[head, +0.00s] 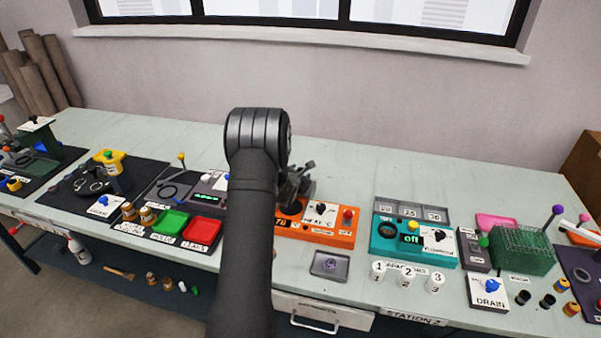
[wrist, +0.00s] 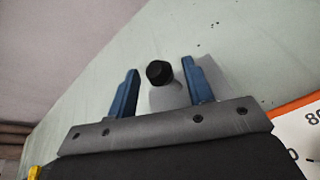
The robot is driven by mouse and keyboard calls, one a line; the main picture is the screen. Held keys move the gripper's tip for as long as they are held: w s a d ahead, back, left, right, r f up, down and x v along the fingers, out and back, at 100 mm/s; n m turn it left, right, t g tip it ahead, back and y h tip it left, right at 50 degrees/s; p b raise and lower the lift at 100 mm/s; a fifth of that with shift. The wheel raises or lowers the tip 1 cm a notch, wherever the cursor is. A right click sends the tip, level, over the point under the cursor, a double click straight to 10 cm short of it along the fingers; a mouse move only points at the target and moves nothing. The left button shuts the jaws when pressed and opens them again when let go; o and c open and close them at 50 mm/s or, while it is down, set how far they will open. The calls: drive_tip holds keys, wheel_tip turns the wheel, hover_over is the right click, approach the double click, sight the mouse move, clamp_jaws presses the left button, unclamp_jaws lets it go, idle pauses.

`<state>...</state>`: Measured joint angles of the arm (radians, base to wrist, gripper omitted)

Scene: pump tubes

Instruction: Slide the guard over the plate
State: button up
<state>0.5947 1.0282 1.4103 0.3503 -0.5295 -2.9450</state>
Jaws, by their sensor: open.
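My gripper (wrist: 159,68) shows in the wrist view with its two blue fingers apart. A black knob (wrist: 160,72) stands between the fingers, with a visible space on both sides. Below the knob is a grey piece (wrist: 167,97), which may be the guard; my gripper body hides its lower part. In the head view my gripper (head: 296,187) is behind the orange unit (head: 341,228), and my arm covers the unit's left part. A dark round surface (head: 291,207), possibly the plate, partly shows on that unit. The guard cannot be made out in the head view.
A teal unit (head: 411,246) stands to the right of the orange one. Green (head: 170,222) and red (head: 201,230) trays lie left of my arm. A small grey tray (head: 330,265) is at the front edge. The bench behind the units is mostly clear up to the wall.

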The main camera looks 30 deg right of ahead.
drive_tip(key=shift+x, duration=0.85)
clamp_jaws()
drive_tip(key=s+a, duration=0.7)
drive_tip(key=shift+s+a+f, duration=0.1)
drive_tip(key=shift+s+a, duration=0.1)
drive_tip(key=shift+a, duration=0.05)
unclamp_jaws()
drive_tip(key=v, duration=1.7)
drive_tip(key=shift+s, duration=0.25)
